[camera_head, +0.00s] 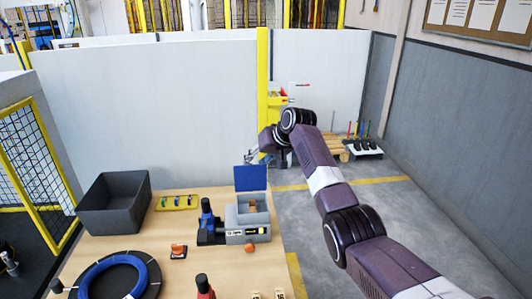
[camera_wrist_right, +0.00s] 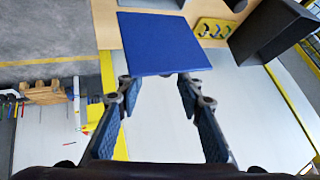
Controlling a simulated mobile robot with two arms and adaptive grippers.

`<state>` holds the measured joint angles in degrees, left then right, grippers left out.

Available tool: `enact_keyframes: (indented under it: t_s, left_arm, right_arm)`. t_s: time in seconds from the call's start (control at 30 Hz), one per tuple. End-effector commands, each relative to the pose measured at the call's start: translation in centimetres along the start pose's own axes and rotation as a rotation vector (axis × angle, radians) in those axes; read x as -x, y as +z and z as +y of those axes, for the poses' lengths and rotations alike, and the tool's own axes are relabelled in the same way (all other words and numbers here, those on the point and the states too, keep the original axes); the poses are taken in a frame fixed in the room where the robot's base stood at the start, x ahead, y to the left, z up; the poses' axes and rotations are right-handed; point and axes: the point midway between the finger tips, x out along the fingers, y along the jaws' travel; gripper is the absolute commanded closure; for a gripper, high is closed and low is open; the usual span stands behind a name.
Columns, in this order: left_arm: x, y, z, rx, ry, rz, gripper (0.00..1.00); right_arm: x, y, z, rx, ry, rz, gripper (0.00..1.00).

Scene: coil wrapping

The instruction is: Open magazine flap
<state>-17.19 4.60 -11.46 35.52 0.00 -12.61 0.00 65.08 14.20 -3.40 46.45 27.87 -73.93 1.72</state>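The magazine is a grey box (camera_head: 236,216) on the wooden table, with its top open and something orange-brown inside. Its blue flap (camera_head: 250,178) stands raised at the back of the box. My right gripper (camera_head: 256,157) is just above and behind the flap's top edge, small and partly hidden by the wrist. In the right wrist view the blue flap (camera_wrist_right: 163,43) lies just past the fingertips, and the right gripper (camera_wrist_right: 155,81) has its fingers apart with nothing between them. I cannot tell whether a fingertip touches the flap. My left gripper is not in view.
On the table (camera_head: 204,270) are a dark grey bin (camera_head: 113,212), a yellow tray (camera_head: 177,202), a blue-and-black device (camera_head: 208,224) beside the magazine and a blue coil ring (camera_head: 112,278). A white partition wall (camera_head: 160,110) stands behind. Open floor lies right of the table.

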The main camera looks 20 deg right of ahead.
Motion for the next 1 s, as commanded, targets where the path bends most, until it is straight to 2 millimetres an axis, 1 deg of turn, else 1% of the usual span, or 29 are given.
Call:
enact_keyframes:
  t_s: [0.03, 0.3, 0.5, 0.63, 0.87, 0.9, 1.0]
  left_arm:
    - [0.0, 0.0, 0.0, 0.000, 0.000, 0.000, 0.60]
    - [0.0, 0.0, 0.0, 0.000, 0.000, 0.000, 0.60]
    - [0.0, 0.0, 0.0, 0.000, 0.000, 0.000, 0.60]
    - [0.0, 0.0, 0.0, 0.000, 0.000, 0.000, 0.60]
    - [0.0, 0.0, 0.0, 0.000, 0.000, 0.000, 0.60]
    - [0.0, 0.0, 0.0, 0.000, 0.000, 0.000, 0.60]
    - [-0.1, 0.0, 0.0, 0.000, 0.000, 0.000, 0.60]
  right_arm:
    - [0.8, -0.1, 0.1, 0.000, 0.001, 0.004, 0.66]
    - [4.5, 0.0, 0.3, -0.001, 0.002, 0.002, 0.66]
    - [6.5, 0.0, 0.3, -0.002, 0.002, 0.001, 0.66]
    - [7.0, 0.0, 0.3, -0.002, 0.002, -0.001, 0.66]
    - [7.1, 0.0, 0.3, -0.002, 0.002, -0.001, 0.66]
    - [7.1, 0.0, 0.3, -0.002, 0.002, -0.001, 0.67]
    - [6.8, 0.2, 0.1, -0.007, -0.003, 0.004, 0.78]
